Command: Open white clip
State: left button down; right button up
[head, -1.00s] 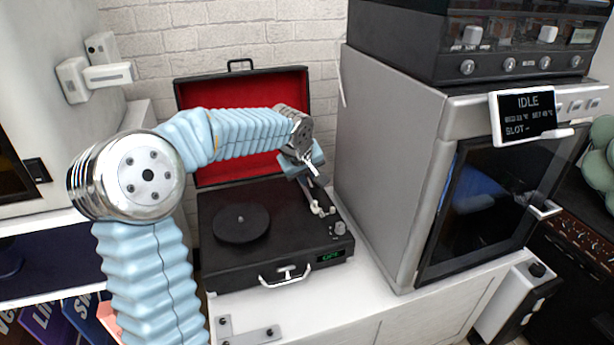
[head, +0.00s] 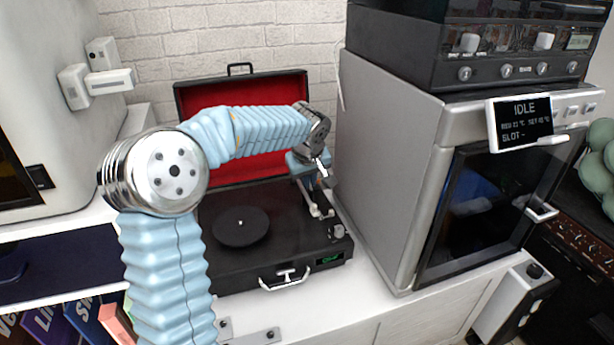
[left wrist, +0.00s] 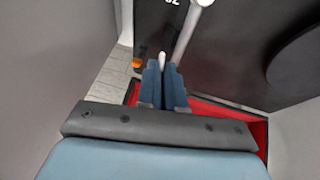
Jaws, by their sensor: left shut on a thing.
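My left gripper (head: 325,186) reaches in over the right side of an open black record player (head: 262,265). In the left wrist view its two blue fingers (left wrist: 163,70) are close together, shut on a small white piece, which I take to be the white clip (left wrist: 162,59). The clip's tip shows between the fingertips, and the rest is hidden by them. The white tonearm (left wrist: 186,33) lies right beside it. In the head view, the tonearm (head: 327,213) shows just below the gripper. I cannot tell whether the clip is open. My right gripper is not in view.
The red-lined lid (head: 245,166) stands open behind. A dark platter (head: 240,227) lies left of the tonearm. A grey oven-like cabinet (head: 388,165) stands close on the right, leaving little room there. The white counter (head: 372,312) is clear in front.

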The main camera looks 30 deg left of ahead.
pick_arm(q)
jog(key=shift+w+d+r+g+y+p, duration=0.1)
jog(key=shift+w+d+g+y+p, duration=0.1)
jog(key=shift+g+y+p, duration=0.3)
jog(key=shift+w+d+r+g+y+p, duration=0.1)
jog(key=shift+w+d+g+y+p, duration=0.1)
jog(key=shift+g+y+p, duration=0.3)
jog(key=shift+w+f+m+g+y+p, duration=0.1)
jog(key=shift+m+g+y+p, duration=0.2)
jog(key=shift+m+p, duration=0.15)
jog(key=c, duration=1.5)
grip_release()
jog(key=shift+c, duration=0.2)
jog(key=shift+f, duration=0.1)
jog(key=shift+d, duration=0.1)
jog(key=v, duration=1.3)
jog(key=shift+r+p, duration=0.35)
jog(key=shift+r, duration=0.05)
